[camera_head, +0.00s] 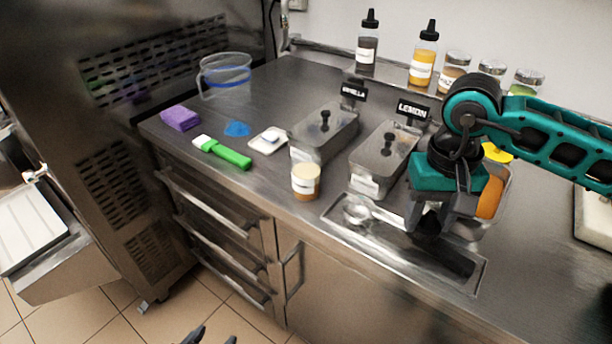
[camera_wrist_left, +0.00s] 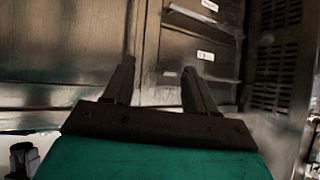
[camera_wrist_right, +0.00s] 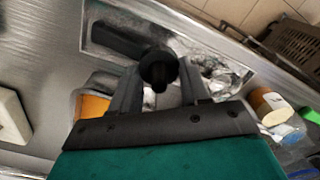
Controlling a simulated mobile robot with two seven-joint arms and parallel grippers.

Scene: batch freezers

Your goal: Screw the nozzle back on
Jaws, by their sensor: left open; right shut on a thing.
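My right gripper (camera_head: 428,222) is low over the steel counter, near the recessed tray. In the right wrist view it is shut on a round black piece (camera_wrist_right: 158,70), possibly the nozzle. The fingers hide much of it, and I cannot tell what it touches. A dark squeeze bottle (camera_head: 367,45) and a yellow squeeze bottle (camera_head: 424,58) stand upright at the back, each with a black nozzle on top. My left gripper (camera_head: 208,340) shows only its fingertips at the bottom edge of the head view. It is open and empty in front of the cabinet in the left wrist view (camera_wrist_left: 160,85).
The recessed tray (camera_head: 333,218) holds a metal scoop (camera_head: 357,213) and a long dark shape. An orange thing (camera_head: 490,197) sits beside my right gripper.

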